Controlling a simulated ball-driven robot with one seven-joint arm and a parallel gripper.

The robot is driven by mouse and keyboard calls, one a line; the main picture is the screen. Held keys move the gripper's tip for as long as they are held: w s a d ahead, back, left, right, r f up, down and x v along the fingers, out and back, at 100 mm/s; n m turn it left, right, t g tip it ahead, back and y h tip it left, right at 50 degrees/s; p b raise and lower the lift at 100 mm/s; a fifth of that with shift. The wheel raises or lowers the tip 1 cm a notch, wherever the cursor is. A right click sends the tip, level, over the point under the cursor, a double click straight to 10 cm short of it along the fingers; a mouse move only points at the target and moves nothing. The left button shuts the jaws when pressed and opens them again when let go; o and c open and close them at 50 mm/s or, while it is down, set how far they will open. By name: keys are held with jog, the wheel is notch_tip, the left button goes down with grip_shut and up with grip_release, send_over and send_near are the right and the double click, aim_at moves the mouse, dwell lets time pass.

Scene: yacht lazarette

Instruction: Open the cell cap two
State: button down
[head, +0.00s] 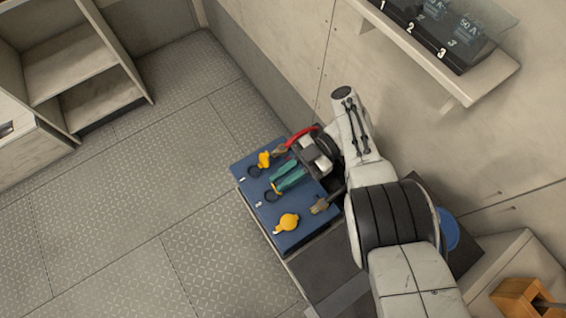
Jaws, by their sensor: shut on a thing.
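The blue battery (304,217) has a row of three cell openings along its top. The middle cap, cell cap two (277,190), shows only as a bit of yellow at my fingertips. My gripper (282,184), with teal fingers, is shut on it and hides most of it. A dark round opening (271,196) shows beside the fingertips, so this cap appears tilted off its seat. The far yellow cap (264,160) stands beside another dark ring (254,171). The near yellow cap (288,222) covers its opening.
A red cable (301,133) with a brownish clamp lies at the battery's far end, and another clamp (320,206) sits at its right edge. A wall shelf (480,79) with numbered dark units is at upper right. Floor left of the battery is clear.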

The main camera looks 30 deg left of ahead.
jog(key=shift+d+f, duration=0.25)
jog(key=shift+f, duration=0.25)
jog(key=c, duration=1.1)
grip_release()
jog(key=shift+w+r, duration=0.1)
jog(key=shift+r, duration=0.05)
jog(key=shift+a, duration=0.1)
jog(key=shift+r, duration=0.2)
jog(key=shift+s+d+r+p, duration=1.05)
jog(key=shift+s+r+p, duration=1.05)
jog(key=shift+p, duration=0.7)
jog(key=shift+s+d+r+p, duration=1.1)
jog(key=shift+s+r+p, duration=1)
jog(key=shift+p, duration=0.65)
jog(key=shift+s+d+r+p, duration=1.05)
jog(key=shift+s+r+p, duration=1.05)
jog(key=shift+p, duration=0.7)
